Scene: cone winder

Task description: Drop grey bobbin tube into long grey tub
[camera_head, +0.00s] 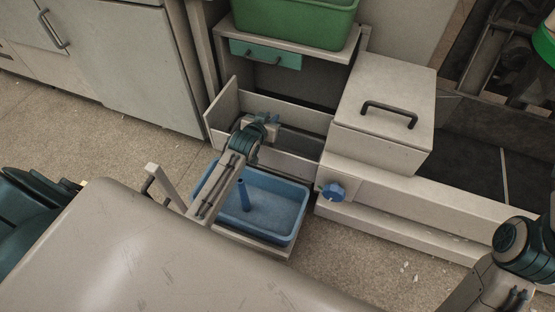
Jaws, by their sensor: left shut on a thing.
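The long grey tub (290,163) stands in the middle, a low open box with pale walls and a dark inside. My left arm reaches up from the front, and its gripper (269,121) is over the left part of the tub. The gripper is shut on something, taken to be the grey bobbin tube. The tube is mostly hidden by my wrist, and I cannot make out its shape. My right arm shows at the lower right, but its gripper is outside the picture.
A blue tray (284,241) with an upright blue peg (243,196) stands in front of the tub. A grey box with a dark handle (389,110) is on the right, above a blue knob (333,192). A green bin (295,22) stands on a shelf behind.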

